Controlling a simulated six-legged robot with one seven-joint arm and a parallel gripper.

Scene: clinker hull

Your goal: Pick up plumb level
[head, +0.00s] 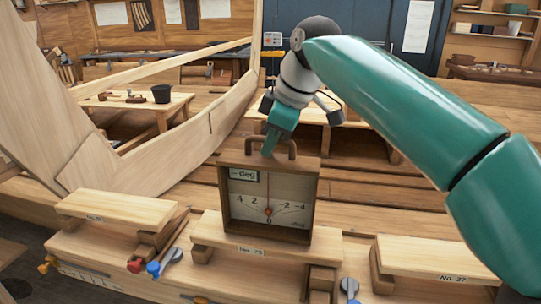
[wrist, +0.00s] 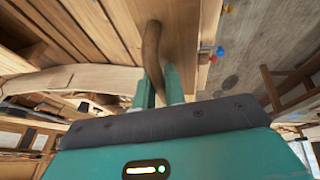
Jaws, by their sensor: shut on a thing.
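The plumb level (head: 290,206) is a wooden box with a pale dial face, a "-deg" label and a red pivot mark. In the head view it stands upright at the centre, on or just above a plank stand marked with a number. A curved wooden handle arches over its top. My gripper (head: 271,143) reaches down from above and is shut on this handle. In the wrist view the brown handle (wrist: 152,50) runs between my green fingertips (wrist: 159,85). I cannot tell whether the box's base touches the wood under it.
A pale plank stand (head: 118,209) is at left, and another (head: 440,258) marked "No. 27" is at right. Clamps with blue and red parts (head: 153,268) hang at the front edge. The curved boat hull (head: 160,150) rises behind at left. A bench with a black bucket (head: 161,93) stands farther back.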

